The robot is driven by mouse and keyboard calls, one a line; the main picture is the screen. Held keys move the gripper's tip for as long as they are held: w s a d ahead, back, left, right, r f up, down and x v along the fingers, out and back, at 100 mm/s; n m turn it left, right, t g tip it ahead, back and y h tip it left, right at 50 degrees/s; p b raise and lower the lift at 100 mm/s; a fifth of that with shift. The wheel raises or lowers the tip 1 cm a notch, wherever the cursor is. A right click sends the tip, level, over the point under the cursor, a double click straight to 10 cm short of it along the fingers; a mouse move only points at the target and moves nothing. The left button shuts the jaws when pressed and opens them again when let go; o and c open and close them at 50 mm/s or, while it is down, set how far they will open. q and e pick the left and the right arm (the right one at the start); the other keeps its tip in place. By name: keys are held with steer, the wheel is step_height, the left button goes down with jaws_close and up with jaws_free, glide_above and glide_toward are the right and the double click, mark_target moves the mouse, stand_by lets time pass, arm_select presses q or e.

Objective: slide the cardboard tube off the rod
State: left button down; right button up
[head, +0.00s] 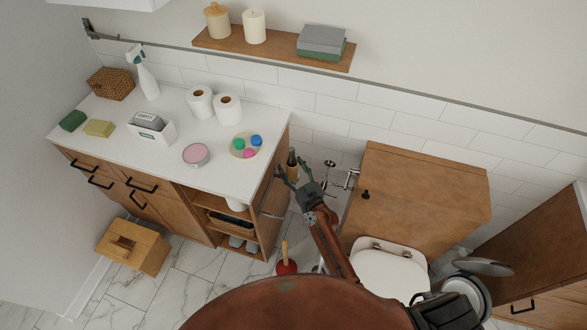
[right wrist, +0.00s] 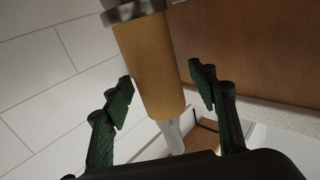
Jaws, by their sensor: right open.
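The tan cardboard tube (right wrist: 153,65) fills the middle of the right wrist view. A pale grey rod end (right wrist: 172,136) sticks out of its lower end, and a shiny metal collar (right wrist: 130,10) shows at its upper end. My right gripper (right wrist: 160,88) is open, with one dark green finger on each side of the tube and a visible gap on the right. In the head view my right gripper (head: 292,172) is beside the counter's right end, and the tube is too small there to tell clearly. My left gripper is not in view.
The white counter (head: 110,150) stands left of my right gripper, carrying two paper rolls and small items. A wooden cabinet (head: 430,190) and the toilet lid (head: 388,275) are to the right. A plunger (head: 286,265) stands on the floor below the gripper.

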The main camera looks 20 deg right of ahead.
mark_target(293, 152)
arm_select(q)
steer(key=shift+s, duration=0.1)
arm_select(e)
steer(key=shift+c, duration=0.5)
